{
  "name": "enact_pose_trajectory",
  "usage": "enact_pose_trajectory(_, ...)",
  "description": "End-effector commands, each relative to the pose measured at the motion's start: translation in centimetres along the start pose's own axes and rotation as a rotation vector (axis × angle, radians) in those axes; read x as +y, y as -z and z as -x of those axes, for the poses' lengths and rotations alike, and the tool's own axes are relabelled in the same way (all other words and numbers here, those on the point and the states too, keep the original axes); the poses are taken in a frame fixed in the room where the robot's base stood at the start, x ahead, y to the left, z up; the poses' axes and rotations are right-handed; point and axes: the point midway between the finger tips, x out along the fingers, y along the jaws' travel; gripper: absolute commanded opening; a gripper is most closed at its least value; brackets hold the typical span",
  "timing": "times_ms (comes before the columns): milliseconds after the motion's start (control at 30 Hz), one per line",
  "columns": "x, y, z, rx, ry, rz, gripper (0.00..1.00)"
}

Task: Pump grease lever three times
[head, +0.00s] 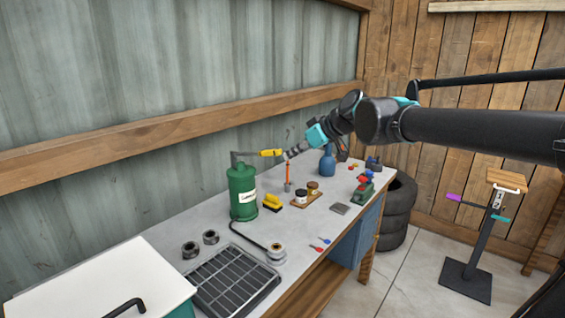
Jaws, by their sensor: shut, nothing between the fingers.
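The green grease canister (242,182) with a white label stands upright on the workbench by the wall. Its dark lever at the top ends in a yellow grip (270,153) pointing right, roughly level. A black hose (248,236) runs from the canister's foot to a round metal fitting (276,252) at the bench's front. My gripper (287,155) reaches in from the right, its tips at the right end of the yellow grip. It is shut with nothing held; I cannot tell whether it touches the grip.
Near the canister on the bench (190,226) are a yellow brush (273,203), an orange-handled tool (288,176), small jars (301,196) and a blue bottle (327,162). A black grid tray (232,280) lies in front. The corrugated wall (170,70) stands close behind.

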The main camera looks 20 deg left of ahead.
Motion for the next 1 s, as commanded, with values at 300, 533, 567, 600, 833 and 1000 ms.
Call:
enact_pose_trajectory(300,0.0,-0.2,3.6,0.001,0.000,0.000,0.00)
enact_pose_trajectory(533,0.0,-0.2,3.8,0.002,0.000,0.000,0.00)
enact_pose_trajectory(567,0.0,-0.2,3.8,0.002,0.000,0.000,0.00)
enact_pose_trajectory(600,0.0,-0.2,3.8,0.002,0.000,0.000,0.00)
enact_pose_trajectory(833,0.0,-0.2,3.8,0.002,0.000,0.000,0.00)
enact_pose_trajectory(1000,0.0,-0.1,3.8,0.000,0.000,0.000,0.00)
